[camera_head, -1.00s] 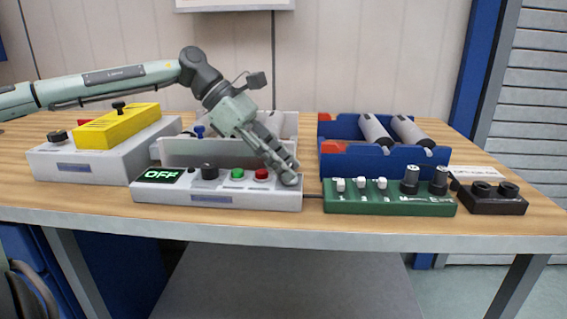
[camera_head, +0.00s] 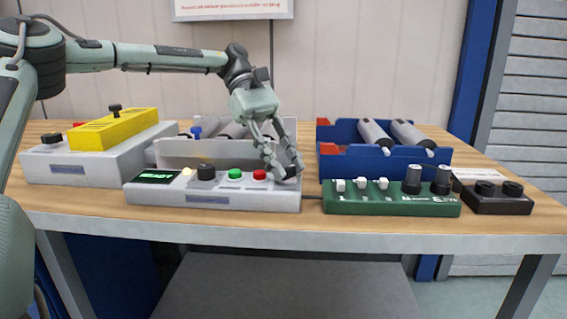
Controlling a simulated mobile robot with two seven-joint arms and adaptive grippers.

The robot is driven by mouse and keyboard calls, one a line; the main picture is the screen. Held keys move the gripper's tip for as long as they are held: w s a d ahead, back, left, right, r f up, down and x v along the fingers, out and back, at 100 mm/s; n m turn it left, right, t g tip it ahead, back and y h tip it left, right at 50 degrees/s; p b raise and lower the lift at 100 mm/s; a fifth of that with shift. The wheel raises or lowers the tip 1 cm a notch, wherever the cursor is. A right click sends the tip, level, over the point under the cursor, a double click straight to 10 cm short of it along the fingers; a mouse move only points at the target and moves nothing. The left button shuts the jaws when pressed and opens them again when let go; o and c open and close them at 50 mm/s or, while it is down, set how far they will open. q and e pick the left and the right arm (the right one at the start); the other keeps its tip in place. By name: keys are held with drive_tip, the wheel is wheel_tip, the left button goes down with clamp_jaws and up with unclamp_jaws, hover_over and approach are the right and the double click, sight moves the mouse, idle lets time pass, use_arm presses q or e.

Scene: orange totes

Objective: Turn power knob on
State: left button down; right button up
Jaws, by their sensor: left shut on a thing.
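A white control box (camera_head: 212,197) sits at the front of the wooden table. Its display (camera_head: 158,176) shows green letters that seem to read READY. Beside it are a small pale lit lamp (camera_head: 187,172), a black knob (camera_head: 206,172), a green button (camera_head: 235,174) and a red button (camera_head: 259,175). My left gripper (camera_head: 284,174) points down at the box's right end, with its fingers around the dark power knob (camera_head: 291,179) there. The fingers hide most of this knob. My right gripper is out of view.
A grey box (camera_head: 95,165) with a yellow top stands left. Blue bins (camera_head: 385,160) with grey cylinders stand behind a green switch box (camera_head: 390,204). A dark two-knob box (camera_head: 490,199) is at the right. Grey bins (camera_head: 185,153) stand behind the white box.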

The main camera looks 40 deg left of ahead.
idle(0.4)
use_arm(q)
drive_tip(key=c, duration=1.2)
unclamp_jaws()
drive_tip(key=shift+o, duration=0.2)
drive_tip(key=v, duration=1.2)
drive_tip(key=shift+w, duration=0.1)
drive_tip(key=shift+f, duration=0.1)
